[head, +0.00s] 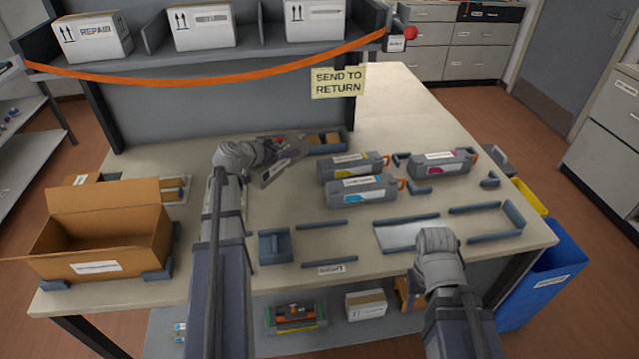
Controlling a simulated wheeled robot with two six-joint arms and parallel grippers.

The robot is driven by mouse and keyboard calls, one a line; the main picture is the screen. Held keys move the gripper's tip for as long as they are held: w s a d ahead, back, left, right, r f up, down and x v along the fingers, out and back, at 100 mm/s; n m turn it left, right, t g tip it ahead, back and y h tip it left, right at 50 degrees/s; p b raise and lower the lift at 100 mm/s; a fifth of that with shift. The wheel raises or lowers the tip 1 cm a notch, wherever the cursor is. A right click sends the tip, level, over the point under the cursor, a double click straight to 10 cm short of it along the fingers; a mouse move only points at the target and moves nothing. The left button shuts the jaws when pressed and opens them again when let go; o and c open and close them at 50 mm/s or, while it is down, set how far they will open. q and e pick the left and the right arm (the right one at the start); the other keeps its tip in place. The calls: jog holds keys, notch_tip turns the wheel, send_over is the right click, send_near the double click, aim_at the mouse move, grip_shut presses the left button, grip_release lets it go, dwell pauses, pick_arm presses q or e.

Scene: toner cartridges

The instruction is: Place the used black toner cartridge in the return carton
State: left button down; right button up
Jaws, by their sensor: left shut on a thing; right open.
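The open brown carton (104,248) stands on the left end of the table, flaps up, with a white label on its front. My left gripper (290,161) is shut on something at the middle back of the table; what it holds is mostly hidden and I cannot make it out. No black-marked cartridge is clearly visible. Three grey cartridges lie right of that gripper: a yellow-marked one (345,167), a cyan-marked one (360,191) and a magenta-marked one (438,165). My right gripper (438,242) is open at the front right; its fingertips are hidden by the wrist.
Low grey rails (320,225) and a holder (275,246) stand along the front. A shelf with white boxes (203,27) overhangs the back. A blue bin (553,275) stands right of the table.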

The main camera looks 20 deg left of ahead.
aim_at(260, 180)
pick_arm(q)
jog(key=shift+f+b, duration=5)
jog(key=shift+f, duration=0.25)
grip_release()
jog(key=shift+r, duration=0.1)
jog(key=shift+r, duration=0.3)
jog(key=p+v, duration=0.4)
jog(key=v, duration=0.6)
jog(key=shift+s+p, duration=0.35)
jog(key=shift+p, duration=0.05)
jog(key=shift+s+a+r, duration=0.2)
jog(key=shift+s+r, duration=0.05)
jog(key=shift+s, duration=0.35)
